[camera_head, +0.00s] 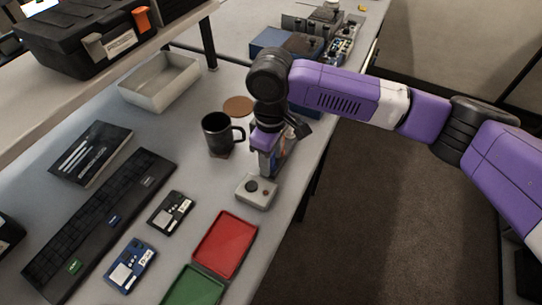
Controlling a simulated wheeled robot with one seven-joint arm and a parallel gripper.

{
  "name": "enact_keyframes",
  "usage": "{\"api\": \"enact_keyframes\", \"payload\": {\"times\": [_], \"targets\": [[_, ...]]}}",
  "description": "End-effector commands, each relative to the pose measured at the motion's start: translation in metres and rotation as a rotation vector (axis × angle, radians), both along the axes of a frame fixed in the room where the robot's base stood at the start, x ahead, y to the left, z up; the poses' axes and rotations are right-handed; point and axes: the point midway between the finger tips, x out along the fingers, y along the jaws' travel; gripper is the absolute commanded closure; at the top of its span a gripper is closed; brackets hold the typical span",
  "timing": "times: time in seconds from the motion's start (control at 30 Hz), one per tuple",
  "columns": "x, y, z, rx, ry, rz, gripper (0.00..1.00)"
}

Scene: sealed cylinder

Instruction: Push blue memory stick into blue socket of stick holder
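A long black keyboard-like strip (100,225) lies at the left of the table; I cannot tell whether it is the stick holder. A small blue piece (115,220) sits on it, with a green piece (74,266) nearer and a grey piece (147,181) farther. A larger blue labelled item (130,265) lies flat to its right; I cannot tell which blue thing is the memory stick. My gripper (268,165) points down near the table's right edge, behind a small grey box with a dark knob (257,191), far from the blue items. Its fingertips are unclear.
A black labelled item (171,212), red tray (225,244) and green tray (193,287) lie in front. A black mug (217,134) stands left of my gripper.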

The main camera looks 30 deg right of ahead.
Motion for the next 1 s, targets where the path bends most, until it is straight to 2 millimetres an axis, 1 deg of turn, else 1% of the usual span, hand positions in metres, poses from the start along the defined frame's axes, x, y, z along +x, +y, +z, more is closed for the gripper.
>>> {"api": "enact_keyframes", "payload": {"times": [0.23, 0.33, 0.47, 0.7, 0.83, 1.0], "targets": [[0.000, -0.001, 0.001, -0.001, -0.001, -0.001, 0.52], [0.001, 0.000, 0.006, 0.000, -0.001, 0.000, 0.52], [0.001, 0.000, 0.023, 0.000, -0.003, 0.001, 0.52], [0.001, 0.000, 0.061, -0.001, -0.002, -0.001, 0.52], [0.001, 0.000, 0.073, -0.001, -0.001, -0.001, 0.52], [0.000, 0.000, 0.078, 0.000, 0.000, 0.000, 0.52]]}}
